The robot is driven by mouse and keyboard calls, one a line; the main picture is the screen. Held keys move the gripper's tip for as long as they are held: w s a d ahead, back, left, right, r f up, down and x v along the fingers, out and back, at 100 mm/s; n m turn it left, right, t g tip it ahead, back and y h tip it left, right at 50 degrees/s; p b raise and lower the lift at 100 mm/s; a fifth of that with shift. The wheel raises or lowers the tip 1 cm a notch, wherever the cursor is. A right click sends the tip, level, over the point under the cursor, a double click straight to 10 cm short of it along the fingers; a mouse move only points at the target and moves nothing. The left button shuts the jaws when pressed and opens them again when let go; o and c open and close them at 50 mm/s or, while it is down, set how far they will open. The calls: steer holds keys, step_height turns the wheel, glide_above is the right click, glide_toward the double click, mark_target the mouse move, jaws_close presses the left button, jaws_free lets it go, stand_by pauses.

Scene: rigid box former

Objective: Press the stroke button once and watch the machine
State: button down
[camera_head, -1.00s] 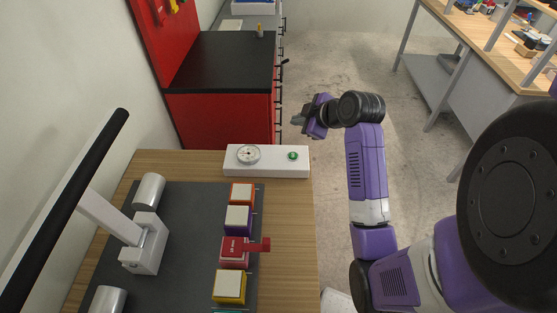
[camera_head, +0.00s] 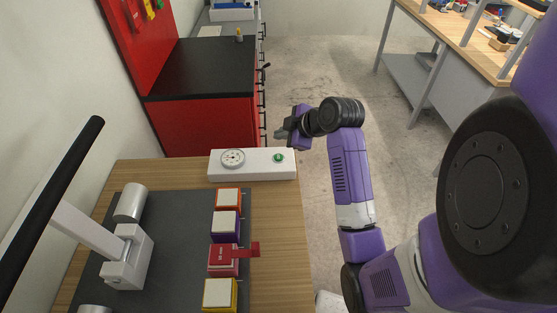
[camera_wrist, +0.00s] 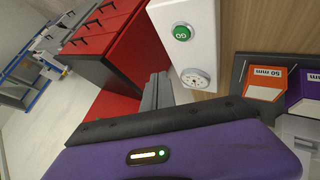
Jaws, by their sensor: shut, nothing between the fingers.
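The green stroke button (camera_head: 278,158) sits at the right end of a white control box (camera_head: 252,174) at the back of the wooden table. In the wrist view the button (camera_wrist: 182,32) reads "GO". My gripper (camera_head: 283,134) is beyond the box in the head view, above and close to the button's side, apart from it. In the wrist view its fingers (camera_wrist: 157,90) are together with nothing between them. The machine (camera_head: 128,258), with a grey block, cylinders and a long black-gripped lever (camera_head: 60,190), stands on a dark plate at left.
A round dial (camera_head: 233,158) is on the box's left end. Several coloured blocks with pale tops, one orange (camera_head: 228,198), line the plate's right edge. A red piece (camera_head: 235,252) covers one. A red cabinet with a black top (camera_head: 207,70) stands behind.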

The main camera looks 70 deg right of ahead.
mark_target(281, 159)
steer(key=shift+f+b, duration=2.05)
steer(key=shift+f, duration=1.05)
steer(key=shift+f, duration=0.1)
steer(key=shift+f, duration=0.3)
